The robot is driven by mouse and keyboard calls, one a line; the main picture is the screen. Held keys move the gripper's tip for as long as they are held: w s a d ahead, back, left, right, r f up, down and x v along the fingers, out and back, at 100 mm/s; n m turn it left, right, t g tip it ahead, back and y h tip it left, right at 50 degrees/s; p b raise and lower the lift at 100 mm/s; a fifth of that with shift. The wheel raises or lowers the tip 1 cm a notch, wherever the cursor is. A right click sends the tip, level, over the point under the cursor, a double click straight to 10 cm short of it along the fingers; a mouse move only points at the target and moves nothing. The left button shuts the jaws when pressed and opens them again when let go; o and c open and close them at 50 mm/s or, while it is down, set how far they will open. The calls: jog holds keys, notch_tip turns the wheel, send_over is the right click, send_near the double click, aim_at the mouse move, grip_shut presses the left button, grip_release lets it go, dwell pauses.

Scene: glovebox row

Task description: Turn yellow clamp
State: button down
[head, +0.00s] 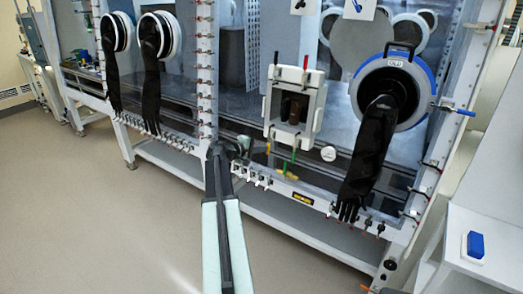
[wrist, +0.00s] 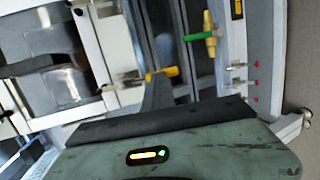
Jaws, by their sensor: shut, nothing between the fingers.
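The yellow clamp (wrist: 163,74) shows in the wrist view as a short yellow handle on the frame edge, just beyond the tip of my gripper (wrist: 157,84). The dark fingers are together and empty, and overlap the clamp's lower edge in the picture; I cannot tell whether they touch it. In the head view the clamp (head: 268,148) is a small yellow spot right of my gripper (head: 240,147), at the lower edge of the glovebox window. Part of the clamp is hidden by the fingers in the wrist view.
A green handle (wrist: 200,37) with a yellow valve part (wrist: 207,20) stands close beyond the clamp. A row of small valves (head: 256,180) runs below. A white-framed port (head: 295,110) and a hanging black glove (head: 368,150) are to the right. The floor (head: 80,200) at left is clear.

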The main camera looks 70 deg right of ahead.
jog(key=w+a+p, duration=0.1)
jog(key=w+a, duration=0.5)
jog(key=a, duration=0.6)
jog(key=shift+a+r, duration=0.25)
jog(key=shift+r, duration=0.15)
jog(key=w+a+r+n+t+p, duration=0.3)
jog(key=w+a, duration=0.6)
jog(key=w, duration=0.6)
jog(key=w+a+f+n+t+y+p, duration=0.1)
jog(key=w+a+t, duration=0.1)
jog(key=w+a, duration=0.55)
jog(key=w+a+f+n+t+p, duration=0.15)
jog(key=w+a, duration=0.25)
jog(key=a, duration=0.7)
jog(key=w+a+f+t+y+p, duration=0.2)
jog(key=a+f+y, duration=0.1)
jog(key=a, duration=1.2)
jog(key=s+a+f+y, duration=0.1)
jog(key=s+a+y, duration=0.1)
jog(key=a, duration=0.6)
jog(key=s+a+f+g+y, duration=0.1)
jog(key=s+a+f+y, duration=0.1)
jog(key=a, duration=0.6)
jog(key=s+a+f+g+y, duration=0.1)
jog(key=a+y, duration=0.3)
jog(key=a, duration=0.4)
jog(key=shift+s+a+f+m+y+p, duration=0.25)
jog(key=shift+s+m+p, duration=0.2)
jog(key=shift+s, duration=0.3)
